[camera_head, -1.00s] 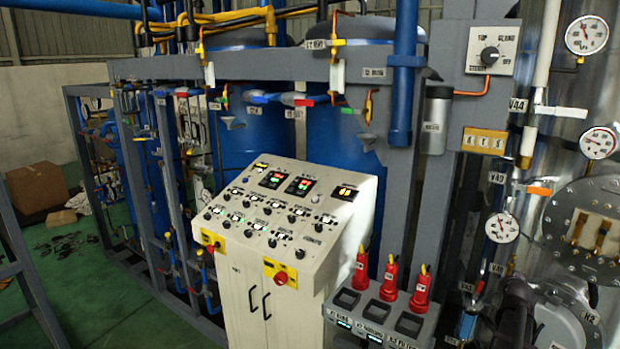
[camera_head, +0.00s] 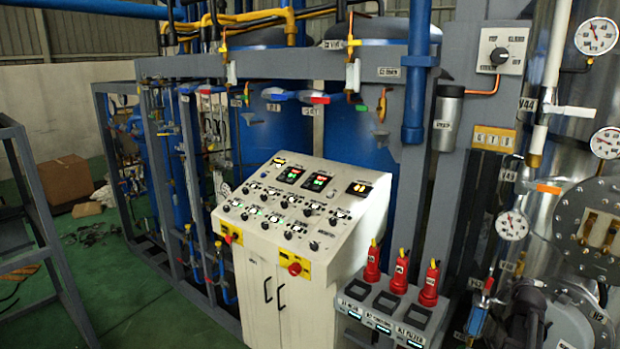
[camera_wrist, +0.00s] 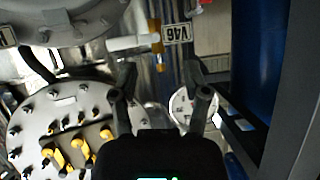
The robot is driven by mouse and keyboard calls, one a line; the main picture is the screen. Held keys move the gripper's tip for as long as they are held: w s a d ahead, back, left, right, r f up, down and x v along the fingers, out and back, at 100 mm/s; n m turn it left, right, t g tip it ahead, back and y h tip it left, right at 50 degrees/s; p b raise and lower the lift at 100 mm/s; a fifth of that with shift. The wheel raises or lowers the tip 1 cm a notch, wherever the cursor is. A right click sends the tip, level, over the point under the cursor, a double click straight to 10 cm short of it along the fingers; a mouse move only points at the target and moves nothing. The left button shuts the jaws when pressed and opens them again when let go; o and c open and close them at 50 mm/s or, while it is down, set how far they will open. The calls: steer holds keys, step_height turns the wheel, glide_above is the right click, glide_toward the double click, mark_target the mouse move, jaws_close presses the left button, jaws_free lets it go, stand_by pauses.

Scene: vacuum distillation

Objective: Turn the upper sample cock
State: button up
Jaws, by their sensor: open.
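My gripper (camera_wrist: 160,85) shows in the wrist view with its two dark fingers spread apart and nothing between them. Beyond the fingertips is a white fitting (camera_wrist: 130,43) with an orange-yellow part (camera_wrist: 156,40) beside a tag reading V46 (camera_wrist: 177,33). I cannot tell whether this is the upper sample cock. In the head view, a white valve handle (camera_head: 573,110) by the V44 tag and an orange handle (camera_head: 548,188) lower down show at the right. No tag names a sample cock legibly. My gripper is outside the head view.
A sloped control console (camera_head: 300,205) stands mid-view, with red-handled items (camera_head: 398,275) to its right. A metal vessel with a bolted flange (camera_head: 575,245) and gauges (camera_head: 596,36) fills the right.

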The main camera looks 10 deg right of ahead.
steer(key=w+a+f+n+g+y, duration=0.1)
steer(key=w+a+f+n+y, duration=0.15)
steer(key=a, duration=0.85)
steer(key=w+a+f+n+g+y, duration=0.15)
steer(key=w+a, duration=0.25)
steer(key=a, duration=0.7)
steer(key=w+a+f+n+y, duration=0.2)
steer(key=w+a+f+y, duration=0.15)
steer(key=a, duration=0.75)
steer(key=s+a+f+n+g+y, duration=0.1)
steer(key=s+a+f+n+g, duration=0.2)
steer(key=a, duration=1.1)
steer(key=s+a+n+g+y, duration=0.1)
steer(key=s+a+g, duration=0.35)
steer(key=a, duration=0.95)
steer(key=s+f+b, duration=0.2)
steer(key=f+b, duration=0.4)
steer(key=s+f+b, duration=0.2)
steer(key=f+b, duration=0.5)
steer(key=shift+s+d+t, duration=0.15)
steer(key=shift+s+t, duration=0.1)
steer(key=shift+t, duration=0.15)
steer(key=shift+d, duration=0.1)
